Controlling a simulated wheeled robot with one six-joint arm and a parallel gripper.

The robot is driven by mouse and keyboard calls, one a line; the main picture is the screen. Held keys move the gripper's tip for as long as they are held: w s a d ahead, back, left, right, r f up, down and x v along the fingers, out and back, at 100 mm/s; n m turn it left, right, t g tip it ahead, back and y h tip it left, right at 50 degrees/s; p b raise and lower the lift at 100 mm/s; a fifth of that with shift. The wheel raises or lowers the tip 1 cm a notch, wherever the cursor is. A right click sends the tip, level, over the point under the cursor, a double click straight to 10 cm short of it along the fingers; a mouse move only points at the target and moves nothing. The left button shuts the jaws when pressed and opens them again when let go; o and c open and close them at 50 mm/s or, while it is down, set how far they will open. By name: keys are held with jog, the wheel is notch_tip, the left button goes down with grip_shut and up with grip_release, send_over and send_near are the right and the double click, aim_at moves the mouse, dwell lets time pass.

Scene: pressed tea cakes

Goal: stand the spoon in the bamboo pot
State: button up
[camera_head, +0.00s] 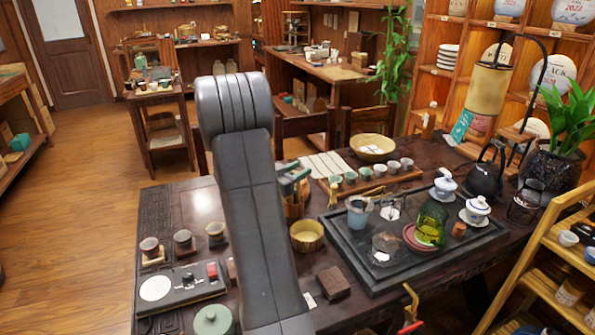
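A brown bamboo-coloured pot (293,210) stands on the dark table, just right of my arm, which hides its left side. Grey-green shapes rise above the pot; I cannot tell what they are. A thin golden piece (374,190) lies on the wooden cup tray and may be the spoon, but it is too small to be sure. My arm's grey links cross the middle of the view.
A round bamboo bowl (307,238) and a dark brown block (333,283) are near the pot. A black tea tray (345,262) with glassware fills the table's right. Small cups line a wooden tray (403,178). A scale (188,292) is at left.

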jog(key=v, duration=1.4)
jog(key=shift+b, duration=0.45)
jog(key=shift+w+d, duration=0.1)
jog(key=p+x, duration=0.1)
jog(key=x, duration=1.2)
jog(key=shift+w+d, duration=0.2)
jog(key=shift+d, duration=0.05)
jog(key=shift+w+r+p, duration=0.15)
jog(key=shift+r+p, duration=0.2)
jog(key=shift+r, duration=0.2)
jog(key=shift+r+p, duration=0.3)
jog(key=shift+r, duration=0.35)
